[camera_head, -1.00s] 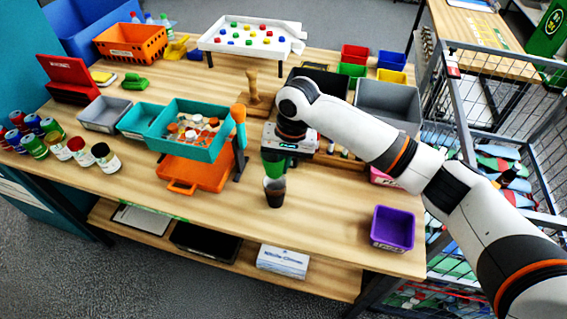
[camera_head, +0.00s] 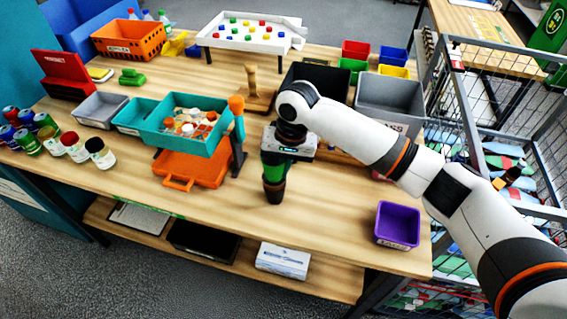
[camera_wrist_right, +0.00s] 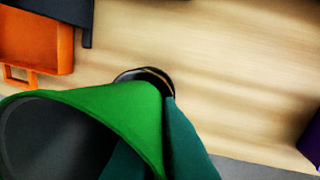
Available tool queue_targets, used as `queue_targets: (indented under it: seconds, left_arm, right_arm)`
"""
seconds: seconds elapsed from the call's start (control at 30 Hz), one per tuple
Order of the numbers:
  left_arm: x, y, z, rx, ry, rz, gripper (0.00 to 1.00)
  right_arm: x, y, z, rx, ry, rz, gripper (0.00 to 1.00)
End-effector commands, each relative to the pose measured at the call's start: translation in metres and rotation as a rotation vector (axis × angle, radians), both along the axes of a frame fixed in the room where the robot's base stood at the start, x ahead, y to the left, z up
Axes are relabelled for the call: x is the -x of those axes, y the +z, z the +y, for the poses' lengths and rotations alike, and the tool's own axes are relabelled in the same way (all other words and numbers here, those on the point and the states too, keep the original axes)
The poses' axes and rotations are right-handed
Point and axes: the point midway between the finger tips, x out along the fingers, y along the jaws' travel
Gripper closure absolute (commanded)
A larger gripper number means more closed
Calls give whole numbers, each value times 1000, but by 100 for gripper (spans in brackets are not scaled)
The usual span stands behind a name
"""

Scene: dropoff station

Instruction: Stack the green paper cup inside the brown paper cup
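The green paper cup (camera_head: 273,166) hangs below my right gripper (camera_head: 281,155), which is shut on it; the fingertips are mostly hidden. In the right wrist view the green cup (camera_wrist_right: 135,112) fills the lower left, its wide mouth toward the camera. The brown paper cup (camera_head: 274,194) stands upright on the table, directly under the green cup in the head view. In the wrist view only part of its dark rim (camera_wrist_right: 157,76) shows behind the green cup. The cups overlap in view; I cannot tell how far the green one is inside. My left gripper is not in view.
A teal bin (camera_head: 160,140) on a stand and an orange tray (camera_head: 205,172) are left of the cups. A purple bin (camera_head: 397,224) is to the right. A grey bin (camera_head: 390,97) stands behind my right arm.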

Motion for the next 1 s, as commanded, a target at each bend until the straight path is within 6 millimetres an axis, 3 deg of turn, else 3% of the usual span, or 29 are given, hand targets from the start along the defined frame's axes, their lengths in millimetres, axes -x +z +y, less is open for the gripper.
queue_targets:
  seconds: [1.0]
  left_arm:
    - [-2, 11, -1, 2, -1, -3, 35]
  right_arm:
    - [0, -4, 1, -1, 0, 0, 100]
